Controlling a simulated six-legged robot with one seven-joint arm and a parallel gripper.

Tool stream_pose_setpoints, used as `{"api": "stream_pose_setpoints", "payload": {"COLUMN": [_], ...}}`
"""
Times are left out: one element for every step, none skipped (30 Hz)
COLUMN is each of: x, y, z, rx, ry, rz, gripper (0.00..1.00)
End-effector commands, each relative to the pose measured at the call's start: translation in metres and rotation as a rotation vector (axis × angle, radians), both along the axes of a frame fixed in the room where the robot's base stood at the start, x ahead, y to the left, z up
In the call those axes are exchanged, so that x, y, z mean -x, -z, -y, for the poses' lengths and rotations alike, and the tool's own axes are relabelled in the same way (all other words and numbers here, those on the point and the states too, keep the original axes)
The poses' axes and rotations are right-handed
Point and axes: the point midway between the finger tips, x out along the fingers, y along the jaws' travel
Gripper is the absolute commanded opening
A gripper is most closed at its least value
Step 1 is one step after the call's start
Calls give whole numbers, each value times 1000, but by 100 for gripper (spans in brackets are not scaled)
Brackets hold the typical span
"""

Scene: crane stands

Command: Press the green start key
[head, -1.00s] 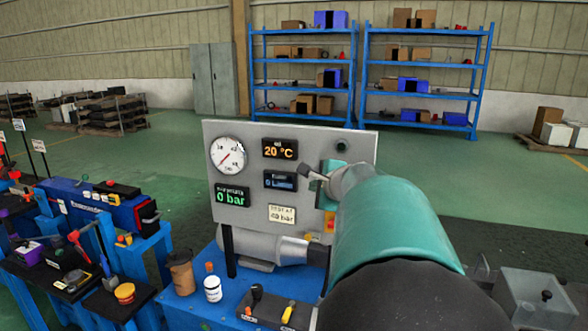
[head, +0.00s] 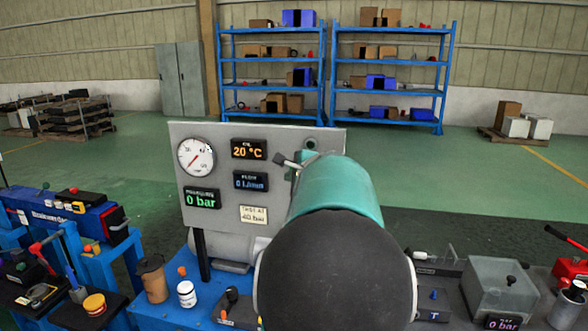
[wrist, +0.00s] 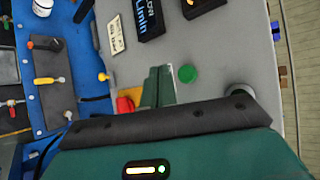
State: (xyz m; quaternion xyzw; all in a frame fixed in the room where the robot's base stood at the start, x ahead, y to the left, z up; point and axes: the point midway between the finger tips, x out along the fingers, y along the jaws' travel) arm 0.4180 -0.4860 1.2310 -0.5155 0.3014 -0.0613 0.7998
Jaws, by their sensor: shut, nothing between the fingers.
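The green start key (wrist: 188,73) is a round green button on the grey panel (wrist: 222,40) in the wrist view. My gripper (wrist: 158,84) shows there as narrow dark green fingers, closed together and empty, close beside the key on its left. I cannot tell how far the fingertips stand off the panel. In the head view the panel (head: 215,140) stands upright, and my teal arm and its dark joint cover its right part. The key is hidden there.
A red button (wrist: 125,105) and a yellow knob (wrist: 103,77) sit left of the fingers in the wrist view. The panel also bears a round gauge (head: 197,157) and displays. A brown cup (head: 152,278) and white bottle (head: 187,294) stand on the blue bench.

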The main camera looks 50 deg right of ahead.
Motion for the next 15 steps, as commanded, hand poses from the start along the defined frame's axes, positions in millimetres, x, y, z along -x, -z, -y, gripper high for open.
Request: {"api": "stream_pose_setpoints", "payload": {"x": [-2,-4,-5,-7,-8,-9,-10,-11,-12,-12,-12,-13,-13,-13,-13], "y": [1,1,1,1,1,1,0,1,1,0,0,0,0,0,0], "z": [8,11,15,18,21,24,26,28,30,31,32,32,33,33,33], "rx": [0,1,1,0,0,0,0,0,0,0,0,1,1,1,1], "ry": [2,3,3,1,1,2,2,2,2,2,2,1,1,1,1], "rz": [-2,-1,-1,-2,-2,-1,-1,-1,-1,-1,-1,0,0,0,0], "gripper": [0,0,0,0,0,0,0,0,0,0,0,0,0,0,0]}}
